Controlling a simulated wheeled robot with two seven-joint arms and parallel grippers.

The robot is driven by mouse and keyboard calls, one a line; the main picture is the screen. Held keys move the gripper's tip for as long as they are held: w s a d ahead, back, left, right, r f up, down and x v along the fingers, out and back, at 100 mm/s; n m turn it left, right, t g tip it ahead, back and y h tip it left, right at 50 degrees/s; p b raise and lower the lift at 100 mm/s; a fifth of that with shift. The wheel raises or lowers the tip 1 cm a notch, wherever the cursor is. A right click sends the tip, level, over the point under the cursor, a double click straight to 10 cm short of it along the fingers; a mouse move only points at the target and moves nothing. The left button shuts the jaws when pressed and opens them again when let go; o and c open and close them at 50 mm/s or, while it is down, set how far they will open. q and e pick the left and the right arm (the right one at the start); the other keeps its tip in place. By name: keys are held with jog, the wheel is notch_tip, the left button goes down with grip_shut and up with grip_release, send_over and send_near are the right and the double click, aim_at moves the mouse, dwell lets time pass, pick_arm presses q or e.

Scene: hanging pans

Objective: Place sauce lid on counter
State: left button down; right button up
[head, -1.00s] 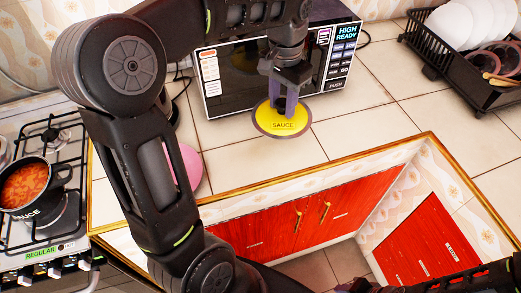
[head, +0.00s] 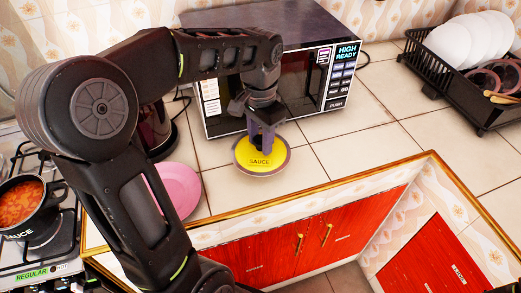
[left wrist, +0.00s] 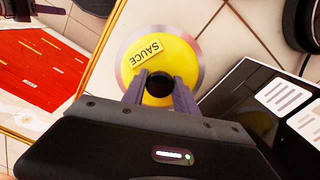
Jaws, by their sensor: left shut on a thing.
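The sauce lid (head: 249,160) is a yellow disc with a grey rim and the word SAUCE. It is in front of the microwave, at or just above the tiled counter (head: 330,155); I cannot tell whether it touches. My left gripper (head: 265,143) comes down from above and is shut on the lid's dark knob. In the left wrist view the lid (left wrist: 180,53) lies beyond the fingers (left wrist: 160,88), which flank the round black knob. My right gripper is not in view.
The microwave (head: 300,95) stands close behind the lid. A pink plate (head: 178,188) lies to its left. A pot of sauce (head: 22,205) sits on the stove at far left. A dish rack (head: 480,100) stands at the right. The counter's front edge is near; tiles to the right are clear.

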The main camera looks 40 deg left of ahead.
aim_at(260, 151)
pick_arm(q)
jog(key=shift+f, duration=0.2)
jog(key=shift+f, duration=1.75)
jog(key=shift+f, duration=0.2)
jog(key=c, duration=1)
grip_release()
jog(key=shift+o, duration=0.2)
jog(key=shift+r, duration=0.1)
notch_tip(260, 151, up, 12)
jog(key=shift+r, duration=0.15)
